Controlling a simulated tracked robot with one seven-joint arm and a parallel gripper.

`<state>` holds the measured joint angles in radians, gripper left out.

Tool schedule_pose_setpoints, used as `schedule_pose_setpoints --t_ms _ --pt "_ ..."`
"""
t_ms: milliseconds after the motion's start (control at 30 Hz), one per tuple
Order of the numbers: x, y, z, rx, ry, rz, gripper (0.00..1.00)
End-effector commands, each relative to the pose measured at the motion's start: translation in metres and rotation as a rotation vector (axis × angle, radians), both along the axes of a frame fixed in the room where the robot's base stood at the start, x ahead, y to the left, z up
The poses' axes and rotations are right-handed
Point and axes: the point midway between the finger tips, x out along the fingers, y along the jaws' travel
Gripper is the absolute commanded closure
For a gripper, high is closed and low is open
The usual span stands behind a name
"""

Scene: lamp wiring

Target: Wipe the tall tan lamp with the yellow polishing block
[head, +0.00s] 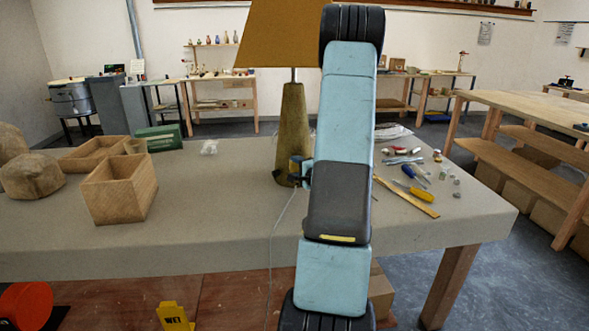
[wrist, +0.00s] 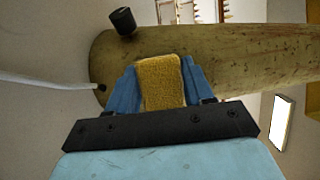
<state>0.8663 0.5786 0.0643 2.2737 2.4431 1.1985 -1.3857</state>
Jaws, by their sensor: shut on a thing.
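The tall tan lamp (head: 293,130) stands upright on the grey table, with a tapered body and a wide brown-orange shade (head: 283,35). In the wrist view its mottled body (wrist: 225,52) lies sideways across the picture. The yellow polishing block (wrist: 161,82) is between the blue fingers of my gripper (wrist: 160,84), which is shut on it. The block is right at the lower part of the lamp body and seems to touch it, though the contact face is hidden. In the head view my gripper (head: 301,172) is at the lamp's base, partly behind my arm.
A white cord (wrist: 50,82) runs to the lamp base, near a black knob (wrist: 123,21). Wooden boxes (head: 120,187) and a green box (head: 160,137) stand on the left. Screwdrivers (head: 413,190) and a yellow ruler (head: 407,197) lie on the right.

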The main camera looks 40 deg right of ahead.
Motion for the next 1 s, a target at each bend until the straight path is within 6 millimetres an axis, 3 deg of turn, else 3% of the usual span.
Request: schedule_pose_setpoints --t_ms 500,1000 --pt "-0.019 -0.029 0.001 -0.003 -0.001 -0.006 0.82" --pt "-0.015 -0.021 -0.008 -0.001 -0.001 0.001 0.82"
